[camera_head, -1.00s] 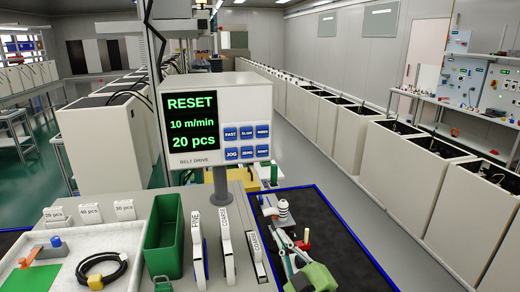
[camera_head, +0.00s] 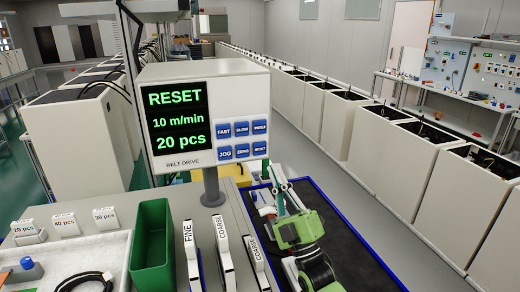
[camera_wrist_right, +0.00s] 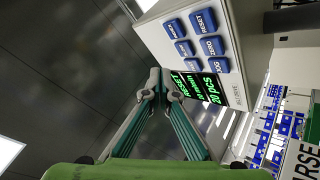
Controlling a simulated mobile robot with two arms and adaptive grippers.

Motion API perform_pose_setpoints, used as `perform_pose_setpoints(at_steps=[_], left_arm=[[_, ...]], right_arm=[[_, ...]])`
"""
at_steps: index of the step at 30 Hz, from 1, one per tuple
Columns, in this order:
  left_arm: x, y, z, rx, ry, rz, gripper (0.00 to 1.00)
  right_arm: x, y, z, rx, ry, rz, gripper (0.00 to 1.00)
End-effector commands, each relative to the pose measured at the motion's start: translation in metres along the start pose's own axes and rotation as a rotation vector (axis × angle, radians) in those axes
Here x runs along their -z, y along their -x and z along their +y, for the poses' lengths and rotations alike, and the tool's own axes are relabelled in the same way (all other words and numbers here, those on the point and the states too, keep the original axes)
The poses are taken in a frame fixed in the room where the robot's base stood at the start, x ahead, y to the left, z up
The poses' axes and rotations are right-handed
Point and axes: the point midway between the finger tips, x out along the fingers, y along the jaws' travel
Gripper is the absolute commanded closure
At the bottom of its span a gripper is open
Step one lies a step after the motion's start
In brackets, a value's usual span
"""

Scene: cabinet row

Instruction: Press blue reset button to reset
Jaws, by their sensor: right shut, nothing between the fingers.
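The belt drive box (camera_head: 232,88) has a dark screen (camera_head: 179,122) reading RESET, 10 m/min, 20 pcs. Right of the screen are two rows of blue buttons. The blue reset button (camera_head: 260,148) is at the right end of the lower row; the right wrist view also shows the reset button (camera_wrist_right: 203,22). My right gripper (camera_head: 275,170) is shut and empty, its fingers pointing up just below and right of the buttons. In the right wrist view its fingertips (camera_wrist_right: 158,78) appear beside the box, with no clear contact on any button. My left gripper is out of view.
A green bin (camera_head: 152,240) and labelled FINE and COARSE pieces (camera_head: 223,245) stand on the counter below the box. A dark blue-edged tray (camera_head: 345,240) lies under my right arm. A row of cream cabinets (camera_head: 395,150) runs along the right.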

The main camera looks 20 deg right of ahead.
Motion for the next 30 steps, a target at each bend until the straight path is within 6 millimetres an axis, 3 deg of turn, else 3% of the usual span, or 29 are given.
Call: perform_pose_setpoints(at_steps=[5,13,21,30], left_arm=[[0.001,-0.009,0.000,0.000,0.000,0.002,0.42],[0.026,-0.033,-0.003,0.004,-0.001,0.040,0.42],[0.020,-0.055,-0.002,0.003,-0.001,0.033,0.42],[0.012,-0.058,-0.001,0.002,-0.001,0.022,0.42]], right_arm=[[-0.007,-0.007,-0.008,-0.001,-0.001,0.001,1.00],[-0.027,-0.033,-0.029,-0.001,0.000,0.001,1.00],[-0.041,-0.053,-0.043,0.000,0.001,0.001,1.00],[-0.044,-0.061,-0.045,0.001,-0.001,-0.001,1.00]])
